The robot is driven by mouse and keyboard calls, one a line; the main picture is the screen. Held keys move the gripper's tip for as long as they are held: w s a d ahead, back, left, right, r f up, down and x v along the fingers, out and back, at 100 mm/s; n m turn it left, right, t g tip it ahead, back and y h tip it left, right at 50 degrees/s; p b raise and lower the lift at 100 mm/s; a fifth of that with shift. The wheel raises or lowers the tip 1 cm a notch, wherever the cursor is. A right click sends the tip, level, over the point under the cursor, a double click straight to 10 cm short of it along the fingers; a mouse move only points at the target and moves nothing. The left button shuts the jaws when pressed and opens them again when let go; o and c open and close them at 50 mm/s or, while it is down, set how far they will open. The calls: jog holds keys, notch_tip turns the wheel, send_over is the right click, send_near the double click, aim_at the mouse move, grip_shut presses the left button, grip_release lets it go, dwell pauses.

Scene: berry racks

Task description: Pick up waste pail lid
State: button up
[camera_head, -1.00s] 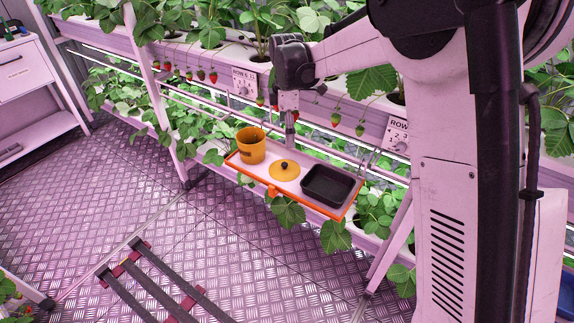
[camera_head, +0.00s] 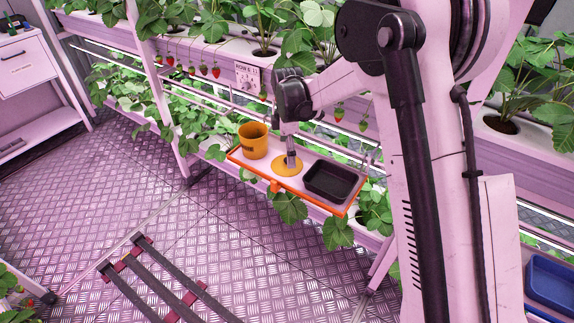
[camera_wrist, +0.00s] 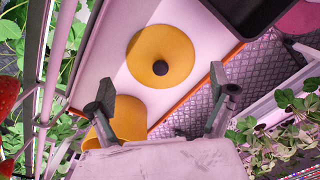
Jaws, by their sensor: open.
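The waste pail lid (camera_head: 284,168) is a flat yellow disc with a small dark knob, lying on the orange-edged tray (camera_head: 240,160) between the pail and a black bin. It shows whole in the wrist view (camera_wrist: 178,48), with its knob at the centre. The yellow-orange waste pail (camera_head: 252,141) stands open at the tray's left; part of it also shows in the wrist view (camera_wrist: 130,120). My gripper (camera_head: 290,160) is over the lid in the head view and hides part of it, including the knob. In the wrist view my gripper (camera_wrist: 161,95) has its fingers wide apart with nothing between them.
A black bin (camera_head: 333,181) stands on the tray's right, close to the lid. Strawberry plants (camera_head: 290,207) hang under and around the tray. The metal floor (camera_head: 130,190) in front is mostly clear.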

aim_at(279, 165)
notch_tip(279, 165, down, 4)
jog(key=shift+f, duration=0.15)
jog(key=shift+s, duration=0.1)
jog(key=c, duration=1.4)
jog(key=shift+c, duration=0.5)
